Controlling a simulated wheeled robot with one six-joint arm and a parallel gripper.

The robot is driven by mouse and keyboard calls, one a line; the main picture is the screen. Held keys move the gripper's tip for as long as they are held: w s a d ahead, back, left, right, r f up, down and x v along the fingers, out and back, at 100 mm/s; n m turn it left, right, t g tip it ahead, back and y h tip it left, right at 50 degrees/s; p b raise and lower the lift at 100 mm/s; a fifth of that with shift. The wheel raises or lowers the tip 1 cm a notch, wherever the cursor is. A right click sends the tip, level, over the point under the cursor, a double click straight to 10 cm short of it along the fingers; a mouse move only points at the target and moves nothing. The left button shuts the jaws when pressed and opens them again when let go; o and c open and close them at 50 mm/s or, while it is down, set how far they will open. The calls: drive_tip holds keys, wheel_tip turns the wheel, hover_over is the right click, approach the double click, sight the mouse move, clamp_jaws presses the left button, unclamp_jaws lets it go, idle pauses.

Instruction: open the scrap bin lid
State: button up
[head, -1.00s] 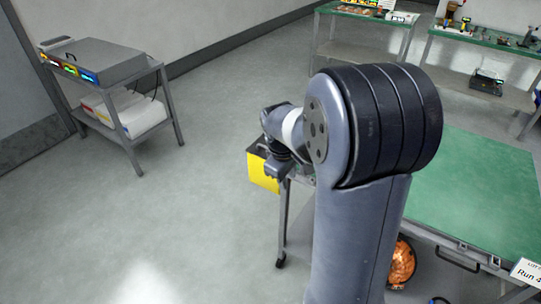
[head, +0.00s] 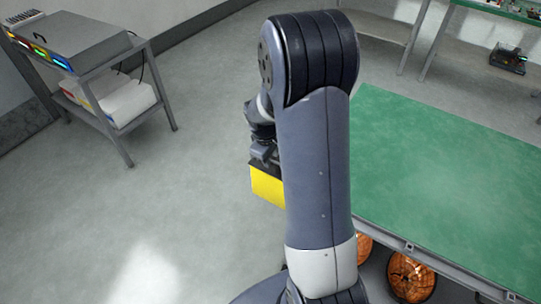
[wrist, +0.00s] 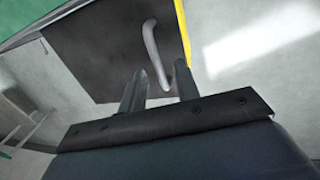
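The yellow scrap bin (head: 268,187) stands left of the green-topped table, partly behind my arm in the head view. Its dark, flat lid (wrist: 100,55) fills the upper middle of the wrist view and looks shut. A grey bent handle (wrist: 151,42) is on the lid. My gripper (wrist: 161,72) is open, its two fingers apart, with the near end of the handle showing between them. I cannot tell whether either finger touches it. In the head view my gripper (head: 263,155) is just above the bin, small and partly hidden.
The green table (head: 440,185) is bare on the right, with round orange-brown items (head: 411,277) beneath it. A grey cart (head: 110,120) with a flat lidded unit (head: 75,42) stands at the left. Open floor lies between cart and bin.

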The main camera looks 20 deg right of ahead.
clamp_jaws()
idle(0.5)
